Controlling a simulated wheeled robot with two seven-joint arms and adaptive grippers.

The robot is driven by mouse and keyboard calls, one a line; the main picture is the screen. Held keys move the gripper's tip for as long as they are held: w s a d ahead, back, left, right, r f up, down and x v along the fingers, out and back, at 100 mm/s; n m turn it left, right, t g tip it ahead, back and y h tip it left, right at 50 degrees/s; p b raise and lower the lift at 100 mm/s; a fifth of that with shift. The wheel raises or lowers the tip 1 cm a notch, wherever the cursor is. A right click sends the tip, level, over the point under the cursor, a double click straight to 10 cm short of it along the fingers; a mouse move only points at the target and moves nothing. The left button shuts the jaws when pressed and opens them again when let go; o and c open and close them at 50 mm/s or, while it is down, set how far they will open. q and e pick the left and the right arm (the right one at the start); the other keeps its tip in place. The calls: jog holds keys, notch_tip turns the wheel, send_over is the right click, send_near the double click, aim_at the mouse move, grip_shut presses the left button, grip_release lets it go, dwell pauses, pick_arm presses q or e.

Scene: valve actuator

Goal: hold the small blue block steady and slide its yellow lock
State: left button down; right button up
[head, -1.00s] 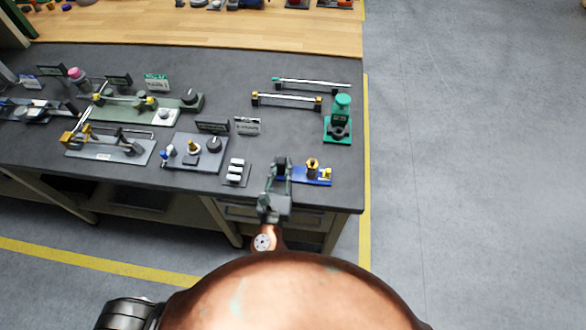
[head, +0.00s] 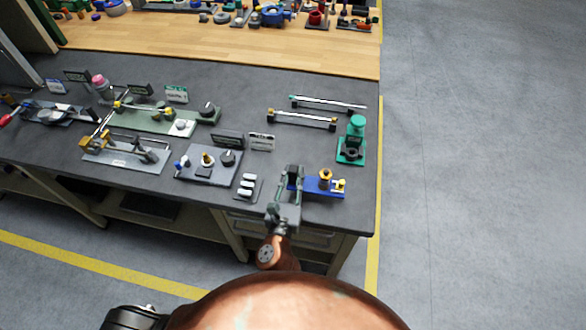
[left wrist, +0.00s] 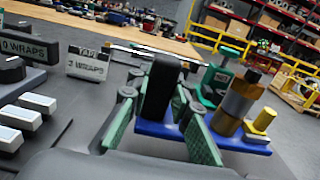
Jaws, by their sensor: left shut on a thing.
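The small blue block (head: 318,189) lies flat near the front right of the dark bench; it also shows in the left wrist view (left wrist: 158,129). It carries a dark upright part (left wrist: 160,86) at its left, a brass post (head: 325,175) and a small yellow lock (head: 339,185) at its right end. The lock shows in the left wrist view (left wrist: 263,122) beside the post. My left gripper (head: 293,179) is shut on the dark upright part, with its green-padded fingers on either side. The fingers hide some of the block's left end. My right gripper is not seen.
A green fixture (head: 352,148) stands behind the block. A panel with white switches (head: 247,187) lies left of my gripper. Small signs (head: 261,142) and rod fixtures (head: 301,120) stand farther back. The bench corner to the right is clear.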

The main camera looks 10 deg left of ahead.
aim_at(294, 184)
pick_arm(q)
jog(key=shift+f, duration=2.05)
jog(key=shift+s+f, duration=0.1)
jog(key=shift+f, duration=0.45)
jog(key=shift+f, duration=0.1)
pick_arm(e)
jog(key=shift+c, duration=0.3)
